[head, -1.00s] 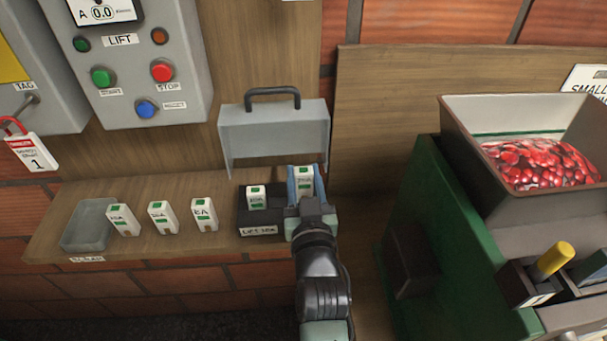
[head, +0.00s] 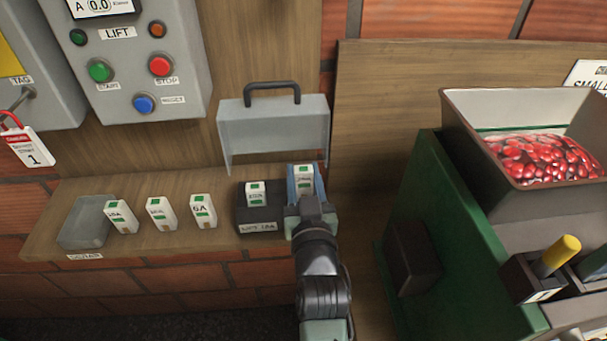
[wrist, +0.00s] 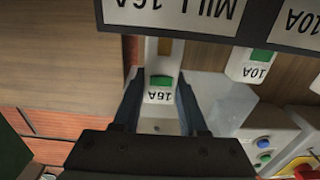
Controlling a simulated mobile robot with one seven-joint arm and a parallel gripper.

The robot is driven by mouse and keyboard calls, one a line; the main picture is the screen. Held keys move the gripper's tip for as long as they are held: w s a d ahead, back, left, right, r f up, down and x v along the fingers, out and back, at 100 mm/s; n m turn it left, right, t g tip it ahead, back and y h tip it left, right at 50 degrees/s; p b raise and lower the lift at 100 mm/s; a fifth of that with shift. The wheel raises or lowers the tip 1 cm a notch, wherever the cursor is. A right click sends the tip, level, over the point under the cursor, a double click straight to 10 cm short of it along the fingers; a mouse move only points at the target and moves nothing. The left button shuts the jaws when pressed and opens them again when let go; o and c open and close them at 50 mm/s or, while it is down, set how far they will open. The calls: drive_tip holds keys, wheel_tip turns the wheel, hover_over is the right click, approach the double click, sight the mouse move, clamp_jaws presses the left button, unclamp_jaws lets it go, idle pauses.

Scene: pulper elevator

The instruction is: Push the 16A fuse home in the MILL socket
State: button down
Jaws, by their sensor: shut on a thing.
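My gripper (head: 304,188) has its blue fingers on either side of a white fuse with a green mark, and is shut on it. The 16A fuse (wrist: 160,88) shows between the fingers in the wrist view, its label upside down. Its far end meets the dark socket block labelled MILL 16A (wrist: 180,12). In the head view the held fuse (head: 303,180) stands at the right-hand socket, beside the LIFT socket (head: 258,227). My gripper and wrist hide the MILL socket there, so I cannot tell how deep the fuse sits.
A fuse (head: 255,193) stands in the LIFT socket. Several loose fuses (head: 160,213) and a grey tray (head: 86,222) line the shelf to the left. A grey cover with a black handle (head: 272,88) stands behind. The green machine (head: 440,215) is at the right.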

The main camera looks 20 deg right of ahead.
sight(304, 194)
drive_tip(key=shift+f+b, duration=1.75)
drive_tip(key=shift+b, duration=0.05)
idle(1.7)
idle(0.3)
drive_tip(key=shift+c, duration=1.8)
unclamp_jaws()
drive_tip(key=shift+s, duration=0.15)
drive_tip(key=b+v, duration=0.1)
drive_tip(key=v, duration=1.1)
drive_tip(key=shift+s, duration=0.35)
drive_tip(key=shift+a, duration=0.15)
